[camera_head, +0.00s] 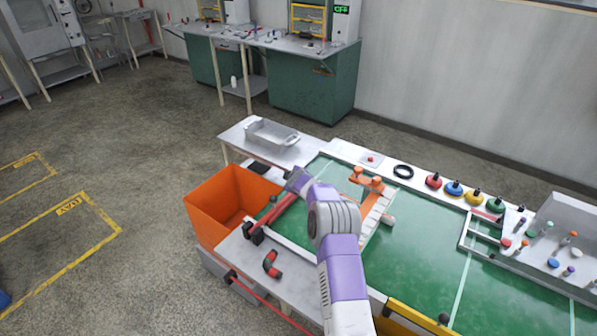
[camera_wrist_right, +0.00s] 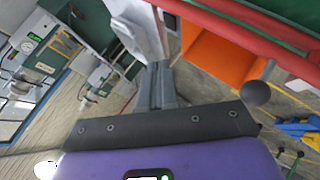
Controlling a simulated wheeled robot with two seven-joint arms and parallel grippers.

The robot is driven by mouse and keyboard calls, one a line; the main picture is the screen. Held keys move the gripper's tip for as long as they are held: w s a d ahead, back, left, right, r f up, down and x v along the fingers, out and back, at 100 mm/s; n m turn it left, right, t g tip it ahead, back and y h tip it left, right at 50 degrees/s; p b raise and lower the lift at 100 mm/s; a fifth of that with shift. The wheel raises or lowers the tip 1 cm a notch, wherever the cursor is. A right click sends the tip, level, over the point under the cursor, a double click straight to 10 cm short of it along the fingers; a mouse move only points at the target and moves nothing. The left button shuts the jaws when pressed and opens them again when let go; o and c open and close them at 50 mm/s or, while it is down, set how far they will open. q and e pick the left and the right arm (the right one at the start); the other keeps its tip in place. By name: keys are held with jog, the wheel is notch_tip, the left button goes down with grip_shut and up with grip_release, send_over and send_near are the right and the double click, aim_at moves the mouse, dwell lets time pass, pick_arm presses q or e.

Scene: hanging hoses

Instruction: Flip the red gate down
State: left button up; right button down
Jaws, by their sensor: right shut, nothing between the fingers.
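The red gate (camera_head: 280,209) is a red bar at the left end of the green table in the head view, with dark fittings at its near end. Its far end is partly hidden by my right gripper. In the right wrist view a red bar (camera_wrist_right: 250,18) runs across the top right, beside a grey ball knob (camera_wrist_right: 256,92). My right gripper (camera_head: 292,178) is over the far end of the bar, and its fingers (camera_wrist_right: 158,82) are shut and empty. I cannot tell whether they touch the bar. My left gripper is not in view.
An orange bin (camera_head: 215,208) stands left of the table. A red-and-black tool (camera_head: 271,264) lies on the near edge. An orange fixture (camera_head: 368,184) stands right of my arm. A metal tray (camera_head: 271,134) sits behind. Coloured knobs (camera_head: 454,188) line the far edge.

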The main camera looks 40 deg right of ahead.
jog(key=s+r, duration=0.1)
jog(key=r, duration=0.2)
jog(key=s+r, duration=0.1)
jog(key=shift+s+d+r+p, duration=0.15)
jog(key=shift+s+d+p, duration=0.15)
jog(key=shift+s+d, duration=0.1)
